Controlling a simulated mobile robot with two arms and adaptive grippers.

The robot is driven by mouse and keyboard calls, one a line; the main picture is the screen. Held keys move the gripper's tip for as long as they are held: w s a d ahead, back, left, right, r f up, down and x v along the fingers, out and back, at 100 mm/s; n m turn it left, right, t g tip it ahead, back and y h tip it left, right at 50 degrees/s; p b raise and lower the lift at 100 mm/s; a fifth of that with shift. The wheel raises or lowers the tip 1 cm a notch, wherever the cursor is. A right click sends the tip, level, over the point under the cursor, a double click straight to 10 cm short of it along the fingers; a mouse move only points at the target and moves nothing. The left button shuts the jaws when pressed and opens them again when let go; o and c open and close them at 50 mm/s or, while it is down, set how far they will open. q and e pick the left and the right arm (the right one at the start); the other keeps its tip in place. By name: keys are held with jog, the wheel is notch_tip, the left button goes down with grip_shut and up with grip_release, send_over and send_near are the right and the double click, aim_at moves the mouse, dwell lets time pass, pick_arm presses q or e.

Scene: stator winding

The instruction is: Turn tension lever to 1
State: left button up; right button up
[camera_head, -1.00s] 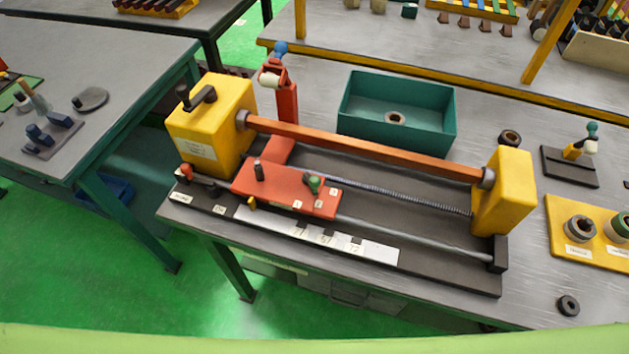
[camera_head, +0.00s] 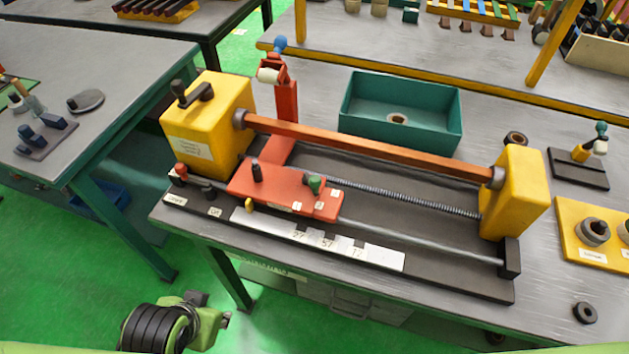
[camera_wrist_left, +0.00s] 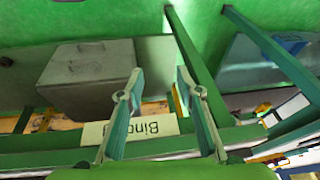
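A winding machine stands on the bench, with a red carriage (camera_head: 270,186) on its front rail. A lever with a green knob (camera_head: 315,184) stands at the carriage's right end, behind small white labels (camera_head: 308,207); I take this to be the tension lever. The label digits are too small to read surely. A second, dark knob (camera_head: 257,171) stands on the carriage. Part of my left arm shows low left in the head view, below the bench's front edge and apart from the carriage. My left gripper (camera_wrist_left: 159,72) is open and empty in the wrist view. My right gripper is not in view.
A yellow headstock (camera_head: 207,130) and yellow end block (camera_head: 516,200) carry the orange bar (camera_head: 370,148) behind the carriage. A red post (camera_head: 284,110) with a blue-knobbed arm stands behind. A green bin (camera_head: 400,112) sits further back. The floor before the bench is free.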

pick_arm(q)
jog(key=w+a+r+m+t+y, duration=0.1)
jog(key=w+r+m+t+y, duration=0.1)
jog(key=w+m+t+y, duration=0.3)
jog(key=m+t+h, duration=0.7)
jog(key=m+t, duration=0.2)
jog(key=m, duration=1.7)
send_near(314, 185)
jog(key=w+p, duration=0.1)
jog(key=w, duration=0.2)
jog(key=w+p, duration=0.2)
jog(key=w, duration=0.1)
jog(key=w+d+p, duration=0.1)
jog(key=w, duration=0.2)
jog(key=shift+w+r+p, duration=0.1)
jog(key=shift+w+p, duration=0.2)
jog(key=shift+w, duration=0.7)
grip_shut()
